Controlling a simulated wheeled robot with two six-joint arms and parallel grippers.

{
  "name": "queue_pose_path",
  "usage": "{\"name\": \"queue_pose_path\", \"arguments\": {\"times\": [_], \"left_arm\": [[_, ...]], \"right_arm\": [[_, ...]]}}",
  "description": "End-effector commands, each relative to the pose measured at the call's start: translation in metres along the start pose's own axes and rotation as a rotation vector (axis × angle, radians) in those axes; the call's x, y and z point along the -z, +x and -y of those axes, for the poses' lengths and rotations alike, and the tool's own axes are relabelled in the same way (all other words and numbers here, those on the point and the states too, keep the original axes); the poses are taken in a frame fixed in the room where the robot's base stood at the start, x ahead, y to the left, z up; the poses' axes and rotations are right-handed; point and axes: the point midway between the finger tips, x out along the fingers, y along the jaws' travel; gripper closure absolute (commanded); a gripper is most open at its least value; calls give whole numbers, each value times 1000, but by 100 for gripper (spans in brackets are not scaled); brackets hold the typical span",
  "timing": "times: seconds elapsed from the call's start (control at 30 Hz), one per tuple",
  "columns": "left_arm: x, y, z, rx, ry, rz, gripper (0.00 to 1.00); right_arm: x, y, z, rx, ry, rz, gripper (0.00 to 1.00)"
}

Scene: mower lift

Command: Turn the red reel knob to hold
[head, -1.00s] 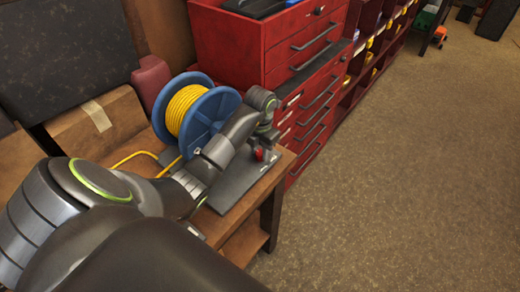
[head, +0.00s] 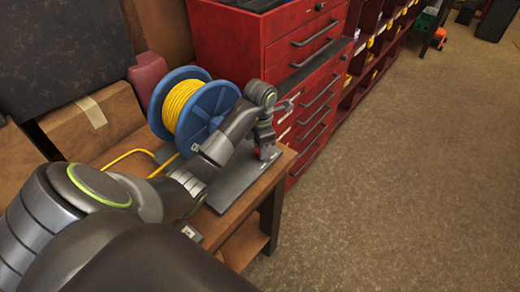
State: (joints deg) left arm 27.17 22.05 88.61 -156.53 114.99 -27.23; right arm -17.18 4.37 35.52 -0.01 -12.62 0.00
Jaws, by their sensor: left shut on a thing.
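The red reel knob (head: 257,151) shows as a small red patch low on the stand beside the blue reel (head: 217,98). My left gripper (head: 265,150) points down over the knob and is shut on it; its fingers hide most of the knob. The blue reel holds yellow cord (head: 181,104) and stands upright on a dark grey base plate (head: 238,185). Markings around the knob cannot be made out. My right gripper is not in view.
The reel stands on a wooden bench (head: 268,183). A red tool chest (head: 235,48) stands close behind it. A cardboard box (head: 90,125) and a dark red block (head: 147,77) are at the left. The floor (head: 410,180) at the right is clear.

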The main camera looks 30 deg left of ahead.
Motion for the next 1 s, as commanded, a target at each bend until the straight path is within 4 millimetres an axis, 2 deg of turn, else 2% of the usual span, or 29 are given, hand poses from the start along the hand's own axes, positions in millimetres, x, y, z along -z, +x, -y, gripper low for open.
{"name": "queue_pose_path", "arguments": {"times": [0.6, 1.0], "left_arm": [[0, 0, 0, 0, 573, 0, 93], [0, 0, 0, -1, 826, 0, 93]], "right_arm": [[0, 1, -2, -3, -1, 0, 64], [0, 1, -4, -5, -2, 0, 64]]}}
